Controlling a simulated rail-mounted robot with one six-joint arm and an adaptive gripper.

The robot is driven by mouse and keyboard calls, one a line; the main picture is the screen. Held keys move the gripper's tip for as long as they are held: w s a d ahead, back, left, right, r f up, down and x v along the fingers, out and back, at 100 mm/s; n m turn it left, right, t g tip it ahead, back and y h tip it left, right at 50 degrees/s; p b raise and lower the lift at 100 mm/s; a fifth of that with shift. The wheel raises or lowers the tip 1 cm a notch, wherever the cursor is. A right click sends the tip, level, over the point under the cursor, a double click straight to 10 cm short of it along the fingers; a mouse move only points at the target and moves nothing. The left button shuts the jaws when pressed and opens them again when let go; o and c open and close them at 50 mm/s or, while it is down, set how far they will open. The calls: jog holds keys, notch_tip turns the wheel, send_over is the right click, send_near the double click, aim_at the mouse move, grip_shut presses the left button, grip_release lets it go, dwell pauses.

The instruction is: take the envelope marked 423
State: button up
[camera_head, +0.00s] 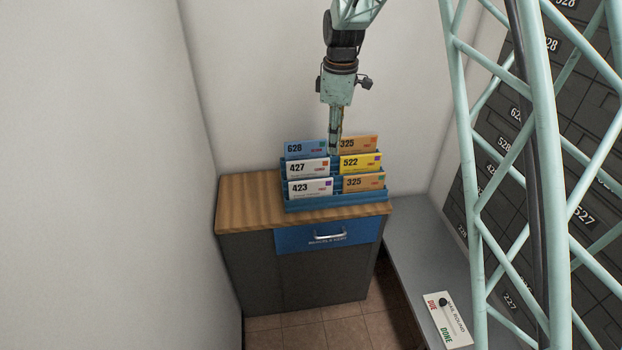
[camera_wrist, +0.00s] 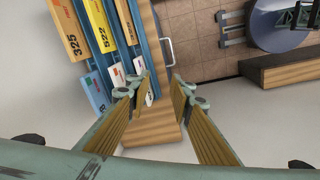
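The white envelope marked 423 (camera_head: 312,187) stands upright at the front left of the blue rack (camera_head: 335,201) in the head view. In the wrist view, a white envelope (camera_wrist: 140,65) in the row nearest the drawer handle is partly hidden by a finger; its number is not readable. My gripper (camera_head: 334,150) points down over the rack, behind and right of the 423 envelope in the picture. In the wrist view my gripper (camera_wrist: 160,90) has its two fingers spread apart, with nothing visibly gripped.
Other envelopes stand close by: white 427 (camera_head: 309,168), blue 628 (camera_head: 305,149), yellow 522 (camera_head: 360,162) and two orange 325s. The rack sits on a wood-topped cabinet (camera_head: 247,203). A grey bench (camera_head: 415,240) with a DUE/DONE card (camera_head: 447,320) and dark mailboxes are at right.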

aim_at(311, 181)
jog(key=w+a+f+n+p, duration=0.1)
jog(key=w+a+f, duration=0.1)
jog(key=f, duration=0.3)
jog(key=w+a+f+n+p, duration=0.1)
jog(key=w+a+f+n, duration=0.1)
jog(key=f, duration=0.3)
jog(key=w+a+f+n+p, duration=0.1)
jog(key=w+a+f+p, duration=0.1)
jog(key=f, duration=0.3)
jog(key=shift+w+a+f+g, duration=0.1)
jog(key=shift+w+a+g, duration=0.3)
jog(key=shift+w+a, duration=0.4)
jog(key=shift+f, duration=0.1)
jog(key=shift+f, duration=0.1)
jog(key=shift+f+b, duration=1.45)
jog(key=shift+f, duration=1.95)
grip_shut()
jog(key=shift+r, duration=0.1)
